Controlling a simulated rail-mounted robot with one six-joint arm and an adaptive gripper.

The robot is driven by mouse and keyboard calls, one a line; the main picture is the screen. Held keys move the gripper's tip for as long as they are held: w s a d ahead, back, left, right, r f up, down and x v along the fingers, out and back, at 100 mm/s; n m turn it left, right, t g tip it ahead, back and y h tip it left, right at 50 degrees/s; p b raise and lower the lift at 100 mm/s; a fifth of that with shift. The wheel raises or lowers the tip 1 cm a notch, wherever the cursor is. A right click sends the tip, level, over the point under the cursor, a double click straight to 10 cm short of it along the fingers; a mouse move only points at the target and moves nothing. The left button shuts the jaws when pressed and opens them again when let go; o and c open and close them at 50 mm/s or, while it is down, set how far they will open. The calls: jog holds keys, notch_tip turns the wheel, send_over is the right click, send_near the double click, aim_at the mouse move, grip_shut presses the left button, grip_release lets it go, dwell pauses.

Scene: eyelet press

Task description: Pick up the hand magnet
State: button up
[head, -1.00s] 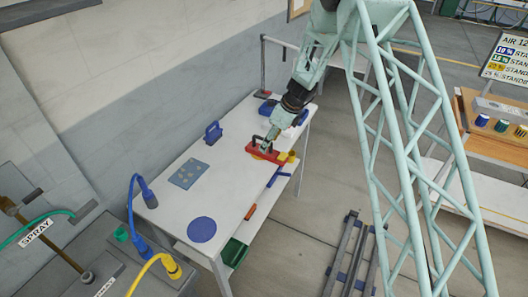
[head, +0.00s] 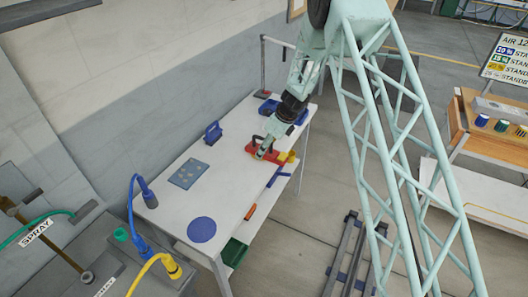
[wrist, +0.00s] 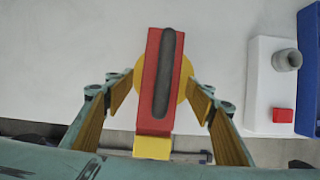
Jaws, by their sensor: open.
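The hand magnet (head: 250,150) looks like a red bar with a dark handle along its top. It lies on the white table, and my gripper covers part of it in the head view. In the wrist view the magnet (wrist: 152,105) has a yellow end piece, and a yellow round shape shows from behind it on both sides. My gripper (wrist: 158,88) is open, with one finger on each side of the bar and visible gaps between. It also shows over the magnet in the head view (head: 264,149). The fingers' height against the bar is hard to tell.
A blue handled tool (head: 213,132), a blue-grey plate (head: 188,173) and a blue disc (head: 202,229) lie on the white table (head: 225,195). A white box with a grey knob and red button (wrist: 270,85) sits right of my gripper.

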jog(key=shift+c, duration=0.2)
jog(key=c, duration=1.3)
jog(key=shift+o, duration=0.2)
jog(key=shift+r, duration=0.2)
jog(key=shift+r, duration=1.65)
jog(key=s+d+r+b, duration=0.1)
jog(key=s+d+b, duration=0.2)
jog(key=s, duration=1.2)
jog(key=shift+s+r+b, duration=0.2)
jog(key=shift+s+b, duration=0.15)
